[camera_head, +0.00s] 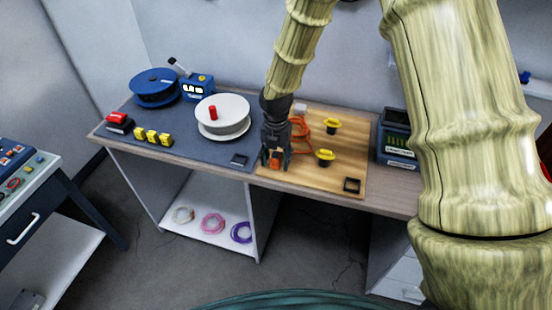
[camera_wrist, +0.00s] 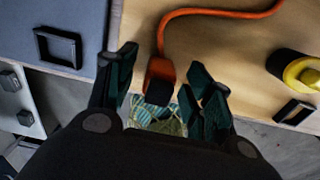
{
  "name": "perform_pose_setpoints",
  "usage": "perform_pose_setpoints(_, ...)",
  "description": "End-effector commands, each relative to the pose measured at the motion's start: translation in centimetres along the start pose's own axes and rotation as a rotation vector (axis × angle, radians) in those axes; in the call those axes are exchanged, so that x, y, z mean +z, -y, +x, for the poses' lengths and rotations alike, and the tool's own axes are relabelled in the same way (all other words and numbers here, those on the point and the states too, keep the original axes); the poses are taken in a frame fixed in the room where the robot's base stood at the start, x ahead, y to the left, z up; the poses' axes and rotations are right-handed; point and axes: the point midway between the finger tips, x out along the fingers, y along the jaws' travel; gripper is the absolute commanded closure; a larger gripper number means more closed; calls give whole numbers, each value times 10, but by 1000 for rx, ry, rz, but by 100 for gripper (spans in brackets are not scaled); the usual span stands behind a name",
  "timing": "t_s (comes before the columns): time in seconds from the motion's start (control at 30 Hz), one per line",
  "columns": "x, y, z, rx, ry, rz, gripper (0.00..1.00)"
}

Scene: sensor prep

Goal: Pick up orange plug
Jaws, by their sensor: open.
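The orange plug (camera_wrist: 159,72) lies on the wooden board at the end of an orange cable (camera_wrist: 205,13). In the wrist view it sits between the two dark fingers of my gripper (camera_wrist: 160,78), with a gap on each side. In the head view my gripper (camera_head: 276,160) points down at the front left of the board, with its fingers around the orange plug (camera_head: 275,161). The gripper is open and holds nothing. The fingers partly hide the plug in the head view.
The wooden board (camera_head: 340,177) also bears two yellow-topped spools (camera_head: 325,156) and a small black square frame (camera_head: 352,185). Another black frame (camera_head: 239,160) lies on the grey mat to the left. A white reel (camera_head: 224,128) stands left of my gripper. A dark bin (camera_head: 397,145) stands at right.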

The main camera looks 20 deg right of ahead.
Motion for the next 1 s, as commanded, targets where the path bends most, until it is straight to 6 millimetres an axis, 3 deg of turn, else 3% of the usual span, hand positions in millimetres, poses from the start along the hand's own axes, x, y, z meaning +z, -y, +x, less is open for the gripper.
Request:
perform_pose_setpoints(0.33,0,0,5,1,1,0,48)
perform_pose_setpoints(0.6,0,0,5,1,0,0,96)
perform_pose_setpoints(0.63,0,0,5,1,0,0,98)
perform_pose_setpoints(1.0,0,0,2,2,1,0,98)
